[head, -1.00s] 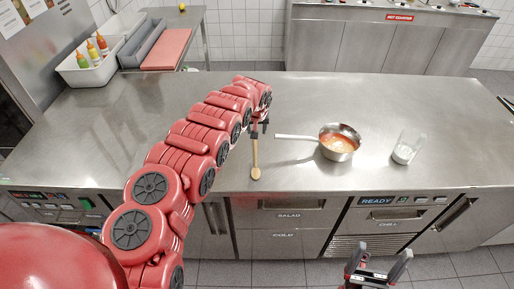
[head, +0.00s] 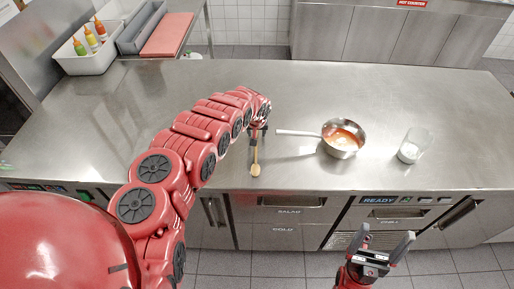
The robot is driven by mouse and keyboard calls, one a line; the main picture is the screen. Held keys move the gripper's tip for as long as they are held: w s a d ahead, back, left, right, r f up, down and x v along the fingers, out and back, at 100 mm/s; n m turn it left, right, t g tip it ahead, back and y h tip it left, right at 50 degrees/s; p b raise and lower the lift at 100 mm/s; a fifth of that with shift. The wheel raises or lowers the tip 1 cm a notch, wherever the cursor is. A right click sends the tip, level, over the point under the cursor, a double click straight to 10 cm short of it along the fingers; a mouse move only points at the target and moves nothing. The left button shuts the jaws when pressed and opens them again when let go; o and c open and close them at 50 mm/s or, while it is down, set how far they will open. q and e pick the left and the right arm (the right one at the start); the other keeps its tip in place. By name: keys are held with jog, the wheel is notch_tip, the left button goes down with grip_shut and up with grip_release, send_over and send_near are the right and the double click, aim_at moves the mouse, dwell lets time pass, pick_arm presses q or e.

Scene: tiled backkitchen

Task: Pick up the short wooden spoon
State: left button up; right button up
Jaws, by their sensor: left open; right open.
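The short wooden spoon (head: 255,168) lies on the steel counter near its front edge, with its bowl end towards me. My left gripper (head: 258,136) is over the far, handle end of the spoon, with its dark fingers pointing down at it. Its jaws are open; the gripper and arm hide part of the handle, and I cannot tell whether the fingers touch it. My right gripper (head: 387,249) is open and empty, in front of the counter and below its top.
A saucepan (head: 344,139) with orange-red contents stands right of the spoon, its handle pointing at my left gripper. A glass (head: 411,147) stands further right. A white bin (head: 88,62) with bottles, a grey tray and a red board (head: 167,36) are at back left.

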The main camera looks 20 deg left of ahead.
pick_arm(q)
jog(key=shift+w+a+f, duration=0.1)
jog(key=shift+a+f, duration=0.05)
jog(key=shift+f, duration=0.15)
jog(key=shift+r, duration=0.1)
grip_shut()
jog(key=shift+r, duration=0.15)
